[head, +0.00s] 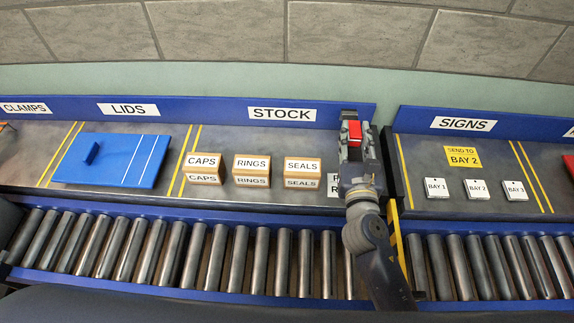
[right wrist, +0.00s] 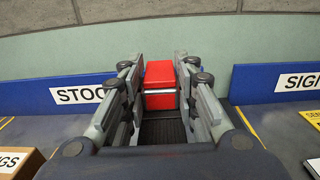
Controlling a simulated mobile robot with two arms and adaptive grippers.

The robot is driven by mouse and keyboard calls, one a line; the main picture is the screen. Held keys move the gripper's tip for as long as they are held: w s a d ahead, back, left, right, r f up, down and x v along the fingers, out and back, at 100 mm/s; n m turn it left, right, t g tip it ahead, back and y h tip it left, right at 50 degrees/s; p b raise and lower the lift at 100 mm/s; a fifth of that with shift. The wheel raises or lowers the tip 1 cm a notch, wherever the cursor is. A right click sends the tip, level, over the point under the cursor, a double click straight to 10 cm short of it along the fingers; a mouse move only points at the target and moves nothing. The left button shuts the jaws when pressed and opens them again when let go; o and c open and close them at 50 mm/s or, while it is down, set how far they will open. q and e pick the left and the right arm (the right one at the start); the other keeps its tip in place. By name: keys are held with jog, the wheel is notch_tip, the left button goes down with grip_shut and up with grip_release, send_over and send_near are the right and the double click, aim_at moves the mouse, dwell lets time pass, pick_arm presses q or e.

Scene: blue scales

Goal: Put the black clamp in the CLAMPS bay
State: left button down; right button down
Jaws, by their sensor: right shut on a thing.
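The CLAMPS bay shows only in part at the left edge of the head view, under its CLAMPS sign (head: 25,108). No black clamp can be made out in either view. My right gripper (head: 352,140) is above the right end of the STOCK bay, near the gap to the SIGNS bay. It is shut on a red box (head: 354,131), which also shows between the fingers in the right wrist view (right wrist: 159,82). The box has a seam across its front. My left gripper is not in view.
A blue lid (head: 112,172) with a handle lies in the LIDS bay. Boxes marked CAPS (head: 202,168), RINGS (head: 252,170) and SEALS (head: 302,171) stand in STOCK. A roller conveyor (head: 190,250) runs in front. White bay tags (head: 476,189) lie under SIGNS.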

jog(key=shift+w+a, duration=0.15)
jog(key=f+b, duration=0.1)
jog(key=f, duration=0.1)
jog(key=f+b, duration=0.2)
jog(key=f, duration=0.1)
jog(key=shift+d+f, duration=0.2)
jog(key=shift+f, duration=0.15)
jog(key=shift+f+b, duration=0.6)
jog(key=shift+f, duration=0.05)
notch_tip(320, 180, down, 3)
jog(key=shift+b, duration=1.1)
jog(key=shift+f, duration=0.2)
jog(key=c, duration=1.2)
grip_release()
jog(key=shift+c, duration=0.2)
